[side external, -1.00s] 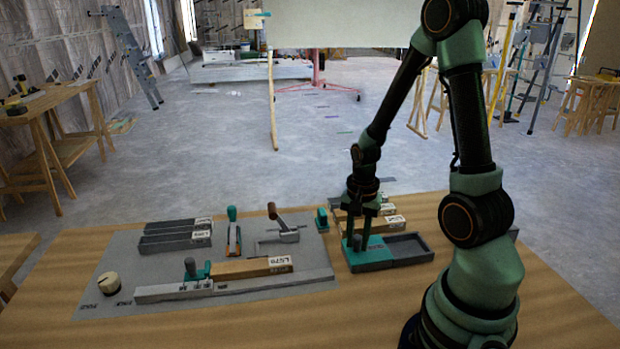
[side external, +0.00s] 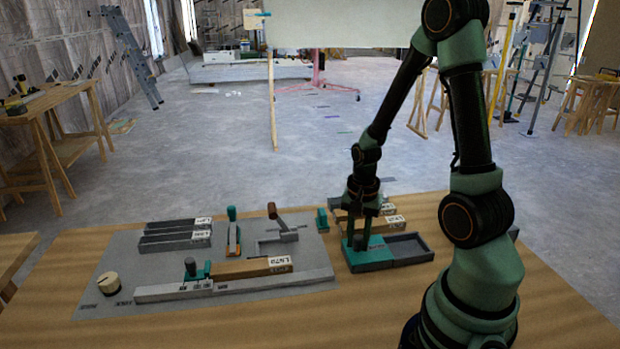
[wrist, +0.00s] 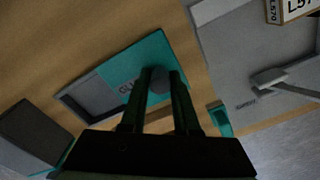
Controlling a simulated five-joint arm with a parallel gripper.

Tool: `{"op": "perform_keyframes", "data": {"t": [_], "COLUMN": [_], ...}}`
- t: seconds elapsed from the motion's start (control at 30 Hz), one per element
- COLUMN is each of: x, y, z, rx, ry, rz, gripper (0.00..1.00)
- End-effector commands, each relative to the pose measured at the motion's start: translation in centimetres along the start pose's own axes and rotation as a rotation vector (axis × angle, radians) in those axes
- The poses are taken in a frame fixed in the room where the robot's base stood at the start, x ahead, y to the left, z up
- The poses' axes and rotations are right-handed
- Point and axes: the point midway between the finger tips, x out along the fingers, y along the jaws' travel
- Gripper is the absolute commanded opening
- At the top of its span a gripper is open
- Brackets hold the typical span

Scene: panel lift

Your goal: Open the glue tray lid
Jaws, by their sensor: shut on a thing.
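The glue tray (side external: 400,262) is a grey tray at the right of the work area, with its right part open and empty. Its teal lid (side external: 352,257) covers the left part and carries a dark round knob. In the wrist view the teal lid (wrist: 133,62) has lettering that begins "GLU", partly hidden by a finger, and the grey open recess (wrist: 90,97) lies beside it. My gripper (side external: 362,240) points down over the lid. In the wrist view my gripper (wrist: 160,80) has its two fingers shut on the lid's grey knob (wrist: 159,84).
Labelled wooden blocks (side external: 388,224) lie just behind the tray. A small teal block (side external: 322,219) stands to the tray's left. A grey board (side external: 110,270) at the left holds a rail (side external: 240,285), a lever clamp (side external: 285,235) and dark bars (side external: 175,240). Bare table lies in front of the tray.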

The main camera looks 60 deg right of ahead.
Motion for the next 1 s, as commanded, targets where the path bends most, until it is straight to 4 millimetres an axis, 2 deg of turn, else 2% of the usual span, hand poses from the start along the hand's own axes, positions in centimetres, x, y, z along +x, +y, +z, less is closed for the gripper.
{"op": "perform_keyframes", "data": {"t": [0.43, 0.57, 0.87, 0.9, 0.93, 0.97, 1.0], "x": [-0.1, -0.1, -0.1, -0.1, -0.1, -0.1, -0.1], "y": [5.8, 6.5, 6.5, 6.5, 6.5, 6.5, 6.5], "z": [-4.0, -4.4, -4.4, -4.4, -4.4, -4.4, -4.4], "rx": [0.006, 0.002, 0.000, 0.000, 0.000, 0.000, 0.000], "ry": [0.001, 0.001, 0.001, 0.001, 0.001, 0.001, 0.001], "rz": [-0.001, -0.001, -0.001, -0.001, -0.001, -0.001, -0.001], "gripper": [0.00, 0.00, 0.00, 0.41, 0.53, 0.59, 0.59]}}
